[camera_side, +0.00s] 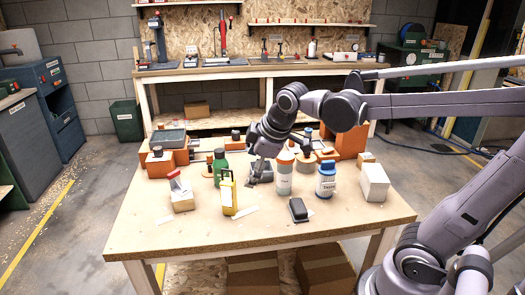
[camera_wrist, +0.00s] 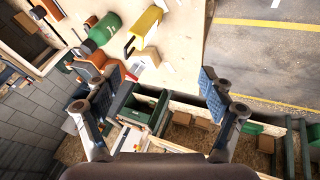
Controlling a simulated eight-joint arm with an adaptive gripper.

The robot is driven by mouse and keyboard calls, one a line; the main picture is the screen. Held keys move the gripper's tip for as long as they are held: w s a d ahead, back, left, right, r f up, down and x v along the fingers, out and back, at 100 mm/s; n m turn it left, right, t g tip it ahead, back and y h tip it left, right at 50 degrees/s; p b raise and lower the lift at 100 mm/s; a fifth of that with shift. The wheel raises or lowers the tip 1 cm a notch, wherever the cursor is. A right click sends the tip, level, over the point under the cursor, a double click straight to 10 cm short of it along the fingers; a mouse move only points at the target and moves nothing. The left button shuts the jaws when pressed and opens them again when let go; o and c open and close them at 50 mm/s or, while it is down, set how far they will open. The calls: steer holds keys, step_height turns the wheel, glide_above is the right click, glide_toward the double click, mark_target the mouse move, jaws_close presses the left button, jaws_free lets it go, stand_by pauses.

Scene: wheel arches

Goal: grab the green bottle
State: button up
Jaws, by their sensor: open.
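The green bottle (camera_side: 219,167) stands upright on the wooden table in the side view, behind a yellow object and with a dark cap. In the wrist view the green bottle (camera_wrist: 104,30) shows at the upper left, beyond the left finger and outside the space between the fingers. My gripper (camera_side: 259,174) is to the right of the bottle in the side view, apart from it. In the wrist view my gripper (camera_wrist: 161,82) has its two padded fingers wide apart with nothing held between them.
A yellow object (camera_side: 228,196) stands in front of the bottle. An orange-capped white bottle (camera_side: 284,178), a blue-capped bottle (camera_side: 326,184) and a white box (camera_side: 374,183) stand to the right. The table's front (camera_side: 200,236) is clear.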

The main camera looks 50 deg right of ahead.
steer(key=w+d+n+g, duration=0.1)
steer(key=w+d+n, duration=0.2)
steer(key=w+n, duration=0.35)
steer(key=n+g+h, duration=0.2)
steer(key=n+h, duration=0.1)
steer(key=n, duration=0.9)
glide_above(221, 166)
steer(key=a, duration=0.2)
step_height(221, 166, down, 8)
steer(key=f, duration=0.1)
steer(key=x, duration=1)
steer(key=shift+s+d, duration=0.15)
steer(key=shift+s, duration=0.1)
steer(key=c, duration=1.5)
